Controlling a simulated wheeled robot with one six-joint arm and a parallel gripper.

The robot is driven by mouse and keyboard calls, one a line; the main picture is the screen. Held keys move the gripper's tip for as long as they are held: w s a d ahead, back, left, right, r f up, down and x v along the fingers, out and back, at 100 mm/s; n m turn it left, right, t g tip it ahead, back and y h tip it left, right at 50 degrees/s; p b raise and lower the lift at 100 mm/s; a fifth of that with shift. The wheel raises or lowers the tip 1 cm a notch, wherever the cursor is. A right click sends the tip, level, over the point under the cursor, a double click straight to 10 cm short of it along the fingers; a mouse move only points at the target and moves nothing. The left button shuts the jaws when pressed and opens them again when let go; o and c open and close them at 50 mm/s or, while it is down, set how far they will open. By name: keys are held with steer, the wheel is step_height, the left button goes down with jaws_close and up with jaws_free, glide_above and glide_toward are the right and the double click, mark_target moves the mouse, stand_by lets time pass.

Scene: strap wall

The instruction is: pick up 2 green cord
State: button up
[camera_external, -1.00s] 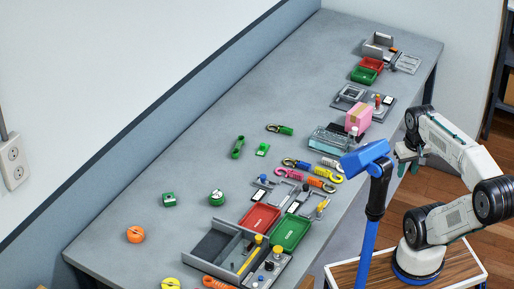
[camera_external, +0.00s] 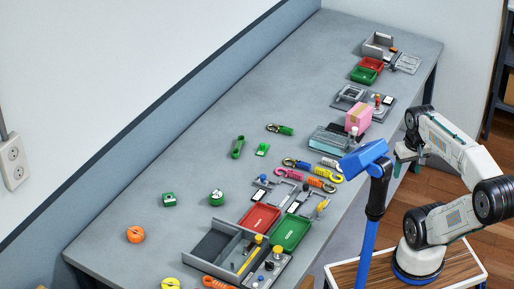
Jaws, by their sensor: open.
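Several small green things lie on the grey workbench (camera_external: 190,150), and at this size I cannot tell for sure which are the green cords. A long green piece (camera_external: 238,148) lies left of a small green square piece (camera_external: 262,150). A dark green piece with a brass-coloured hook end (camera_external: 281,129) lies farther back. Two compact green bundles (camera_external: 169,200) and (camera_external: 217,197) lie nearer the front left. My gripper (camera_external: 404,166) hangs open and empty at the right, beyond the bench's right edge, well apart from all of these.
Coloured hook-ended straps (camera_external: 310,174) lie mid-bench near a clear box (camera_external: 330,141) and a pink box (camera_external: 357,117). Red (camera_external: 260,218) and green (camera_external: 291,233) trays sit by a grey divided box (camera_external: 212,245). A blue-headed post (camera_external: 366,156) stands before the bench. The left bench is mostly clear.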

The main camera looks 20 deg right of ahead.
steer(key=shift+o, duration=0.8)
steer(key=shift+a, duration=0.1)
steer(key=w+a+f+m+g+y, duration=0.1)
steer(key=w+a+m+y, duration=0.15)
steer(key=w+a, duration=0.5)
steer(key=w+a+f+m+g+y, duration=0.15)
steer(key=w+a+y, duration=0.25)
steer(key=a, duration=0.6)
steer(key=w+a+m+g+y, duration=0.1)
steer(key=w+a+m+y, duration=0.2)
steer(key=w+a, duration=0.45)
steer(key=m+t+y, duration=0.1)
steer(key=m+y, duration=0.3)
steer(key=m, duration=0.6)
glide_toward(217, 197)
steer(key=shift+w+a+f, duration=0.25)
steer(key=shift+a+f, duration=0.55)
steer(key=shift+a, duration=0.05)
steer(key=shift+a+f+m+t, duration=0.25)
steer(key=shift+m+t, duration=0.05)
steer(key=shift+t, duration=0.05)
steer(key=x, duration=0.7)
steer(key=shift+a+f, duration=0.1)
steer(key=shift+a, duration=0.2)
steer(key=c, duration=1.1)
